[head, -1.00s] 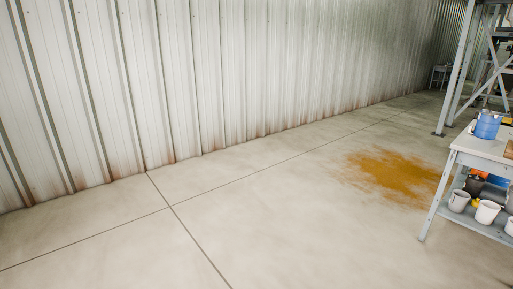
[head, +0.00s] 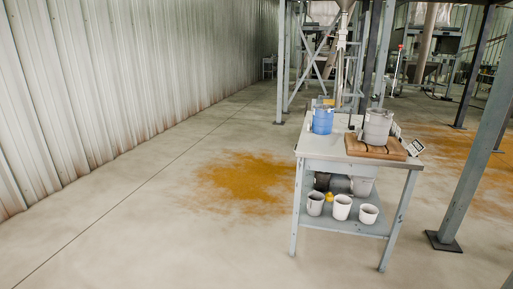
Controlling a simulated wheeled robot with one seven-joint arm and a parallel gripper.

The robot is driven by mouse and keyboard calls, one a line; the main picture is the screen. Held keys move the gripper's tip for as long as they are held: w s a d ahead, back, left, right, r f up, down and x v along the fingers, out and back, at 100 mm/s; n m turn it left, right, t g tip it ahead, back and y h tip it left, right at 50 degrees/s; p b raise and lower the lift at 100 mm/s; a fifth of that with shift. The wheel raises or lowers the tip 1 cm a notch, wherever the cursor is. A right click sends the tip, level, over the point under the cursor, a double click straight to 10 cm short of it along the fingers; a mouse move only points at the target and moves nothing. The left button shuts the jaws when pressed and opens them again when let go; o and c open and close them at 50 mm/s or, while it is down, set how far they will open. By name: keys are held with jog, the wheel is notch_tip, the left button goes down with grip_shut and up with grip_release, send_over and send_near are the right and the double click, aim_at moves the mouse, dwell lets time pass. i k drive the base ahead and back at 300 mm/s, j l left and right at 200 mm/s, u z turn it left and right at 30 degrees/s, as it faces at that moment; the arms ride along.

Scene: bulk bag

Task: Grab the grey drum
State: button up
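A grey drum (head: 377,126) stands upright in the head view, right of centre. It sits on a brown board (head: 375,149) on top of a grey metal workbench (head: 330,167). A blue drum (head: 322,120) stands to its left on the same bench top. My gripper is not in view.
The bench's lower shelf (head: 345,225) holds several white and grey cups. A small device with a display (head: 415,147) is at the bench's right edge. A steel post (head: 474,170) stands to the right. Stained open floor lies left of the bench, beside a corrugated wall (head: 110,80).

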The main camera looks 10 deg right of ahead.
aim_at(376, 130)
jog(key=i+l+z, duration=0.15)
jog(key=i+z, duration=0.25)
jog(key=i, duration=0.4)
jog(key=i+j+z, duration=0.1)
jog(key=i+z, duration=0.3)
jog(key=i, duration=0.4)
